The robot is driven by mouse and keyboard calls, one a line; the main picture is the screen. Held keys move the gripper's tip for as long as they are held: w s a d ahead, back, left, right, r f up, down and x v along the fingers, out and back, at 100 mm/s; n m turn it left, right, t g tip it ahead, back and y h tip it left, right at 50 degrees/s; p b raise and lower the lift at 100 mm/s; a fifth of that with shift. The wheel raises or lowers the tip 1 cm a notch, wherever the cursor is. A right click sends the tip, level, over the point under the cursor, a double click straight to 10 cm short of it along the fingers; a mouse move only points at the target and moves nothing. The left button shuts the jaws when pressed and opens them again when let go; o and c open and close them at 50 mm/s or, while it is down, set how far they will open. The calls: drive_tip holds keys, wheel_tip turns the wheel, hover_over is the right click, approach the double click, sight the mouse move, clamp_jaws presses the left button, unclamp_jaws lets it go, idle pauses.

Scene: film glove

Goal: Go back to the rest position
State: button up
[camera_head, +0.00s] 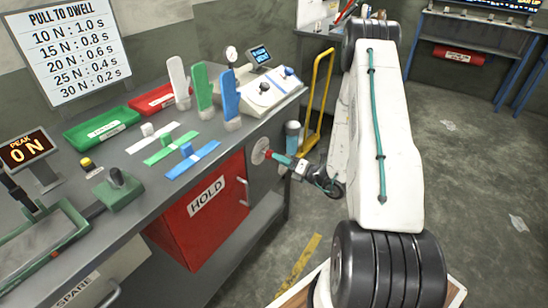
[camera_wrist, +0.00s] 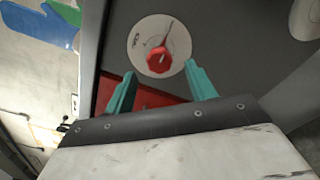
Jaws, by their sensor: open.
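My gripper (camera_head: 280,159) is at the right end of the workbench, close to a round dial on the bench's end panel. In the wrist view my gripper (camera_wrist: 162,90) shows two teal fingers spread apart with nothing between them. A red knob with a pointer (camera_wrist: 159,60) sits on a pale round dial plate (camera_wrist: 137,32) just beyond the fingertips. The dial plate also shows in the head view (camera_head: 258,150). I cannot tell from these views how wide the gap to the knob is.
A red HOLD cabinet (camera_head: 205,210) is under the grey bench (camera_head: 120,200). On top stand white, green and blue hand-shaped forms (camera_head: 230,95), trays (camera_head: 102,128) and a control box (camera_head: 262,92). A yellow hand truck (camera_head: 318,100) stands behind. Open floor (camera_head: 470,180) lies to the right.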

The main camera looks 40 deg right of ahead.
drive_tip(key=shift+v, duration=1.2)
